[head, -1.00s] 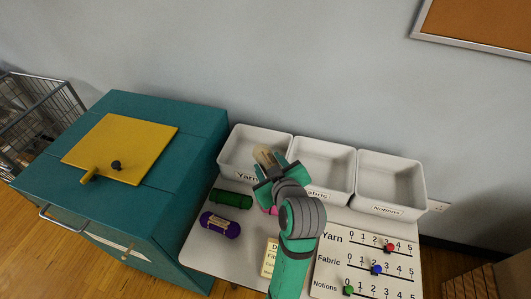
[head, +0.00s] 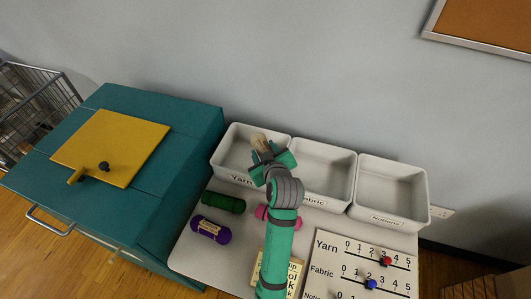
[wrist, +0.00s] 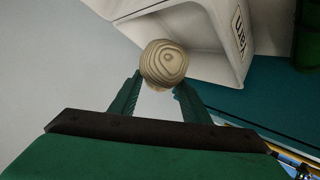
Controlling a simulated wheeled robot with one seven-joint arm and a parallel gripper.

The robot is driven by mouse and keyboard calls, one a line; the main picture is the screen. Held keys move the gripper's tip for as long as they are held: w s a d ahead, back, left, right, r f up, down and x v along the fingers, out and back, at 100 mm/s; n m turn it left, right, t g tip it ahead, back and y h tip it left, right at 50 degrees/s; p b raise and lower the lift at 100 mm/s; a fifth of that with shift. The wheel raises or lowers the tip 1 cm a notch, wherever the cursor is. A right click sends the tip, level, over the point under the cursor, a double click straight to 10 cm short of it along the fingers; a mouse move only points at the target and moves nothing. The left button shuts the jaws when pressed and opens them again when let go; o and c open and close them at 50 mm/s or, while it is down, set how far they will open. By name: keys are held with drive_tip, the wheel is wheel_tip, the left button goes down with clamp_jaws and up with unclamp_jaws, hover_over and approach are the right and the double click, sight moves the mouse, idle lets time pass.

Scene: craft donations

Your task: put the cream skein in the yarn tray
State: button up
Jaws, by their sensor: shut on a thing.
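The cream skein (head: 260,142) is held in my gripper (head: 270,158), with its end sticking out past the fingers. In the wrist view the skein (wrist: 164,64) shows end-on between the two green fingertips of my gripper (wrist: 160,92). The yarn tray (head: 228,152), white and labelled "Yarn", is the left of three trays at the back of the table. The skein appears over the yarn tray's right part; its height above the floor of the tray cannot be told. The tray also shows in the wrist view (wrist: 215,62), just beyond the skein.
The fabric tray (head: 325,158) and notions tray (head: 392,186) stand to the right. Green (head: 224,202), purple (head: 211,229) and pink (head: 263,212) skeins lie in front. A counting board (head: 340,262) and a paper (head: 284,285) lie nearer. A teal cabinet (head: 190,140) stands at left.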

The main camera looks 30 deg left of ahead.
drive_tip(key=f, duration=0.2)
drive_tip(key=w+f, duration=0.1)
drive_tip(key=shift+a+f, duration=0.25)
drive_tip(key=shift+s+f, duration=0.1)
drive_tip(key=shift+f, duration=0.25)
drive_tip(key=shift+f, duration=0.3)
drive_tip(key=o, duration=1.1)
drive_tip(key=shift+c, duration=0.2)
drive_tip(key=shift+r, duration=0.15)
drive_tip(key=shift+r, duration=0.25)
drive_tip(key=v, duration=1.2)
